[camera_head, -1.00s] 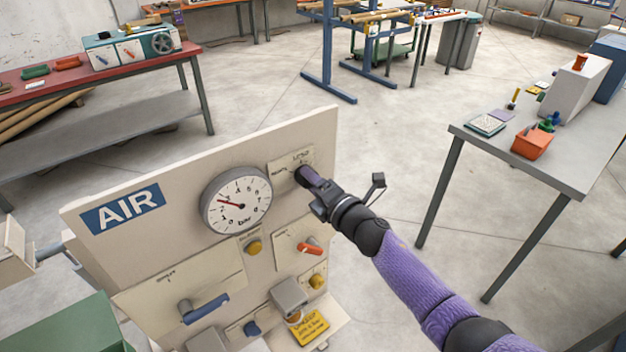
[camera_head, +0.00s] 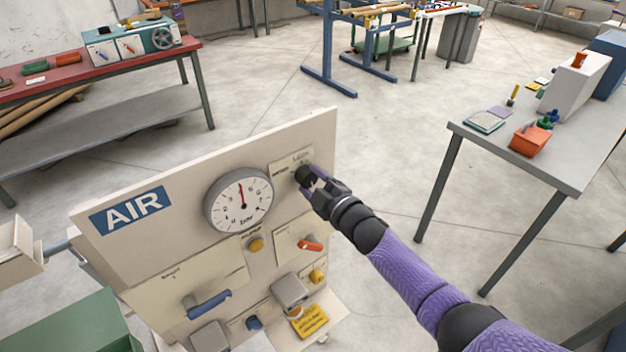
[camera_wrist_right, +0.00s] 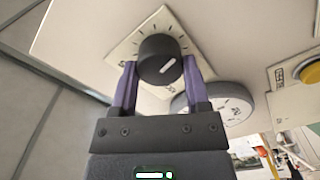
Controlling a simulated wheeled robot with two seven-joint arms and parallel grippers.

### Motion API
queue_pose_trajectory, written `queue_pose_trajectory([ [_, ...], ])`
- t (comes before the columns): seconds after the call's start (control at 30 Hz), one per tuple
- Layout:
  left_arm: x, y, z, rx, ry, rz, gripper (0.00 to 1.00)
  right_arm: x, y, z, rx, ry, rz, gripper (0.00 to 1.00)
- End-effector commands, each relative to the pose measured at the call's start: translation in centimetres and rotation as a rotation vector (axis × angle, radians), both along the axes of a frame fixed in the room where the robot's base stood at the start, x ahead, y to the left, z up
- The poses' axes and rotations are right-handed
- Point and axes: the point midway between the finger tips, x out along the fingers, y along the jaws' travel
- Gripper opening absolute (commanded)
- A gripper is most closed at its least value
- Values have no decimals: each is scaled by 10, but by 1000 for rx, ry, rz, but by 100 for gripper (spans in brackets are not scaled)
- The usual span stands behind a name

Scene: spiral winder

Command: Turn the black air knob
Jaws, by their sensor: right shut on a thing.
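The black air knob (camera_head: 304,175) is at the upper right of the beige AIR panel (camera_head: 178,165). In the right wrist view the black knob (camera_wrist_right: 158,58) shows a white mark on its face, on a plate with dial ticks. My right gripper (camera_head: 312,180) is at the knob, its purple fingers one on each side of it. In the right wrist view the right gripper (camera_wrist_right: 160,85) is shut on the knob. The round pressure gauge (camera_head: 239,200) beside it has a red needle pointing about straight up. My left gripper is not in view.
Below the gauge the panel carries a yellow button (camera_head: 255,244), a red lever (camera_head: 311,246), a blue handle (camera_head: 209,304) and a yellow tag (camera_head: 309,321). A grey table (camera_head: 480,150) stands at right, a red-topped bench (camera_head: 95,75) at left. Open floor lies between.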

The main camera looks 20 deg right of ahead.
Motion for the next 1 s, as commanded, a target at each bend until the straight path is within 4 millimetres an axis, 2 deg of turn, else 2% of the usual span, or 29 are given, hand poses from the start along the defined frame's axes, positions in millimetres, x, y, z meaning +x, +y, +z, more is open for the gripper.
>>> queue_pose_trajectory([
  [0.3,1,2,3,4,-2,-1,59,-1,0,-1,112,45,-1,1],
  [0.87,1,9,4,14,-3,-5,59,-1,0,-2,137,54,-1,1],
  [0.9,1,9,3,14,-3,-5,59,-1,0,-2,137,54,-1,64],
  [1.0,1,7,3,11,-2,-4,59,0,0,-2,137,54,-1,85],
])
